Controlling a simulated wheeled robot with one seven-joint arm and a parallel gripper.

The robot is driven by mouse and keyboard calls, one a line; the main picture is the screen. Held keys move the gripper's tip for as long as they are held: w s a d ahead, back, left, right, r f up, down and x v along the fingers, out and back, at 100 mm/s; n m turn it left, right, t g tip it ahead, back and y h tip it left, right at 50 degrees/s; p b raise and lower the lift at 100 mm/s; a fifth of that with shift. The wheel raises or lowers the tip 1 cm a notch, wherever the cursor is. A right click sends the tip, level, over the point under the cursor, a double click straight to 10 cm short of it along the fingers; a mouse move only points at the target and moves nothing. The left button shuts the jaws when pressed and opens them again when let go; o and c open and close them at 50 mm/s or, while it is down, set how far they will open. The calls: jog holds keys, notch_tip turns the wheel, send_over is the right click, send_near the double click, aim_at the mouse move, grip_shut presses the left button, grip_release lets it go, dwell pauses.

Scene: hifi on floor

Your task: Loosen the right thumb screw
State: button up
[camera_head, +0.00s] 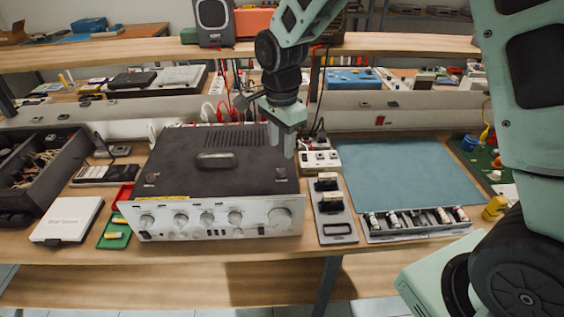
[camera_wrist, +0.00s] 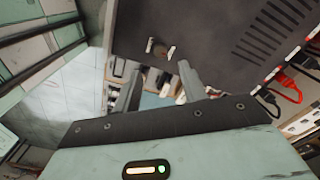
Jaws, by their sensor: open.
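The amplifier (camera_head: 215,165) has a dark top cover with a silver knobbed front. The right thumb screw (camera_head: 281,173) is a small dark knob near the cover's front right corner. The left thumb screw (camera_head: 151,178) is near the front left corner. My gripper (camera_head: 283,150) is open and empty, pointing down above the cover's right side, behind the right screw in the head view. In the wrist view, my two fingers (camera_wrist: 158,72) are spread. A small fitting, apparently the right screw (camera_wrist: 159,48), shows on the dark cover beyond the fingertips, apart from them.
A grey panel with black connectors (camera_head: 335,210) and a white power strip (camera_head: 320,160) stand close to the amplifier's right. A blue mat (camera_head: 395,175) lies farther right. Red and white cables (camera_head: 222,108) rise behind. A shelf (camera_head: 400,43) runs above the bench.

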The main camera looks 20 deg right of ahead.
aim_at(281, 171)
notch_tip(281, 171, down, 7)
jog(key=shift+f+p, duration=0.2)
jog(key=shift+p, duration=0.3)
grip_shut()
